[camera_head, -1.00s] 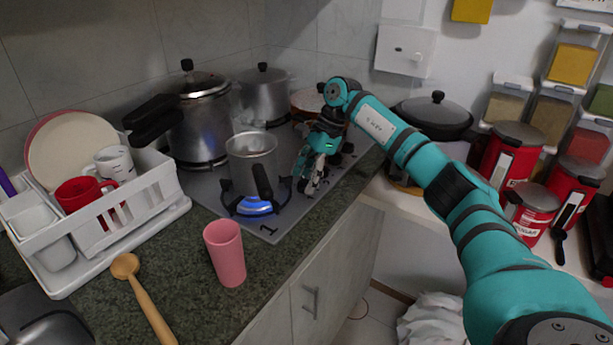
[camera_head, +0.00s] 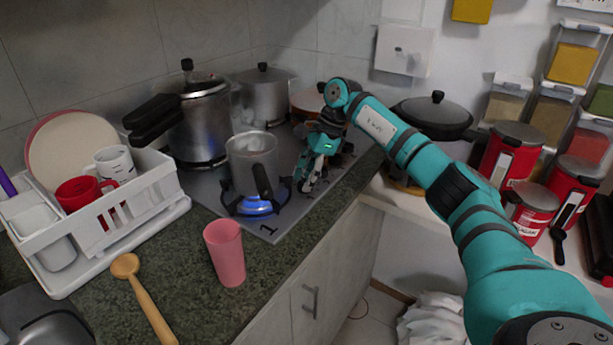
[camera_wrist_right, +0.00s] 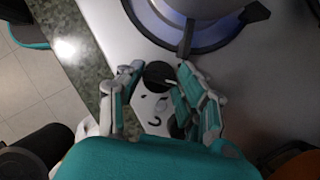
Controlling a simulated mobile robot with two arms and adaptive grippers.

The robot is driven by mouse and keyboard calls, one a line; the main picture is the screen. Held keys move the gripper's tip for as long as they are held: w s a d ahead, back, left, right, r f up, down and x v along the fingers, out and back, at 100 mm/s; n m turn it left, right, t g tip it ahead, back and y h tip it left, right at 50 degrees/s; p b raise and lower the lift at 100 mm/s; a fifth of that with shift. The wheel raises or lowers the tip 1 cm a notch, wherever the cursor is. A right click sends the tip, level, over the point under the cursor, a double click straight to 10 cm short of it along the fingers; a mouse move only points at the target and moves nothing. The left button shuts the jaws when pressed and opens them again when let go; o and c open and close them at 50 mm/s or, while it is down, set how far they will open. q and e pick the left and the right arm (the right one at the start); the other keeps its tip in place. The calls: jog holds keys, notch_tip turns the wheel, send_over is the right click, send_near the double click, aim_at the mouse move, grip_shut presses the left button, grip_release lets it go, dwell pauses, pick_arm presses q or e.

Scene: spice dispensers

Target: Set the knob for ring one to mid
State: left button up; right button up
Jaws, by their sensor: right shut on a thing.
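In the right wrist view a round black knob (camera_wrist_right: 157,75) with a pale pointer mark sits on the grey stove panel, between the fingertips of my right gripper (camera_wrist_right: 162,72). The gripper is shut on this knob. The pointer points towards the right finger. In the head view my right gripper (camera_head: 304,184) is low at the stove's front edge, right of the lit burner (camera_head: 255,206), and hides the knob. The burner shows a blue flame under a steel pot. My left gripper is out of view.
The steel pot (camera_head: 252,160) has a dark handle pointing towards the front. A pink cup (camera_head: 225,252) and a wooden spoon (camera_head: 143,293) are on the counter. A white dish rack (camera_head: 110,225) stands left. Larger pots (camera_head: 200,125) are behind.

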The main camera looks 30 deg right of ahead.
jog(key=m+t, duration=0.1)
jog(key=m, duration=0.2)
jog(key=m+t+h+p, duration=0.1)
jog(key=m, duration=0.2)
jog(key=shift+s+r, duration=0.1)
jog(key=m+h, duration=0.1)
jog(key=m, duration=0.1)
jog(key=m+t+h, duration=0.1)
jog(key=m, duration=0.2)
jog(key=shift+a+m+p, duration=0.15)
jog(key=shift+m+p, duration=0.15)
jog(key=shift+p, duration=0.1)
dwell(0.3)
jog(key=o, duration=1.2)
jog(key=shift+c, duration=0.2)
jog(key=shift+s+r, duration=0.1)
jog(key=v, duration=1.1)
jog(key=shift+r, duration=0.35)
